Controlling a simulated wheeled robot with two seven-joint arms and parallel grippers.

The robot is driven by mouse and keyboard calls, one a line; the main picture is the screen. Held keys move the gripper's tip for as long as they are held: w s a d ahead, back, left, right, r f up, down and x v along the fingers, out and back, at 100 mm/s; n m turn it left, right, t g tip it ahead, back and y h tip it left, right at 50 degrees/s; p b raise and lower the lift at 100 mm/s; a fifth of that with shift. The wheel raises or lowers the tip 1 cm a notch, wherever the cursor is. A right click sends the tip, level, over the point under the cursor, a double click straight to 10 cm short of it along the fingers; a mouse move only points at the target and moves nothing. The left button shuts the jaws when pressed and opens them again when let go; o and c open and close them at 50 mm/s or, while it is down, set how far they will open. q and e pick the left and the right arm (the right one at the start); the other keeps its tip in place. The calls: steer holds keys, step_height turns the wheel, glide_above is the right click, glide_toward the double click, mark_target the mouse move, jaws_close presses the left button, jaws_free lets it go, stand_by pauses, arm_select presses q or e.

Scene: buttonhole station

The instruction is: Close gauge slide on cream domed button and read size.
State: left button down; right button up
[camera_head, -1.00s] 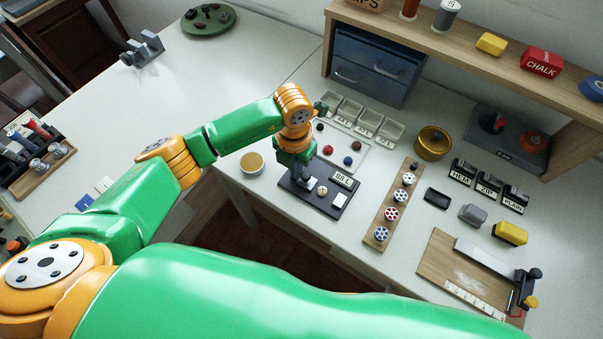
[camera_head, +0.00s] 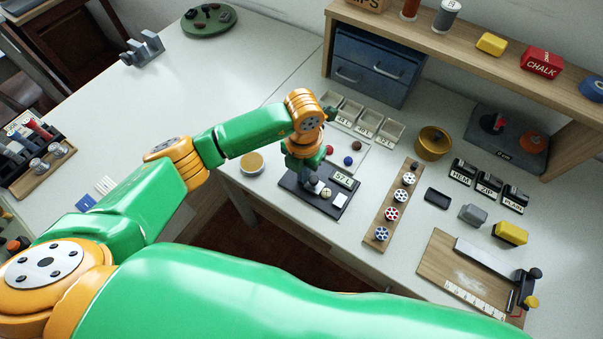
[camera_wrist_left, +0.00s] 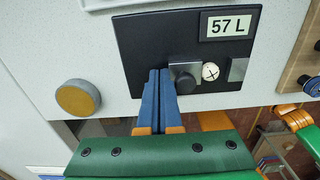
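The black gauge (camera_wrist_left: 145,40) lies on the white table and also shows in the head view (camera_head: 298,188). Its display (camera_wrist_left: 230,24) reads 57 L. The cream domed button (camera_wrist_left: 210,72), marked with a dark cross, sits on the gauge between the dark grey slide (camera_wrist_left: 185,76) and a pale metal jaw (camera_wrist_left: 238,70). The slide is at or against the button's left side; a small gap shows on the jaw side. My left gripper (camera_wrist_left: 158,75) has its blue fingers together, beside the slide's left side, apparently touching it. My right gripper is not in view.
A round tin with a tan top (camera_wrist_left: 77,98) stands left of the gauge. Behind are labelled trays (camera_head: 368,121) and a plate with loose buttons (camera_head: 357,160). My own green arm covers the front.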

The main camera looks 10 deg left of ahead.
arm_select(q)
steer(key=shift+s+d, duration=0.25)
steer(key=shift+d, duration=0.4)
steer(key=shift+w+a, duration=0.1)
steer(key=shift+a, duration=0.15)
stand_by(0.4)
step_height(320, 180, up, 7)
steer(key=p, duration=0.5)
stand_by(0.4)
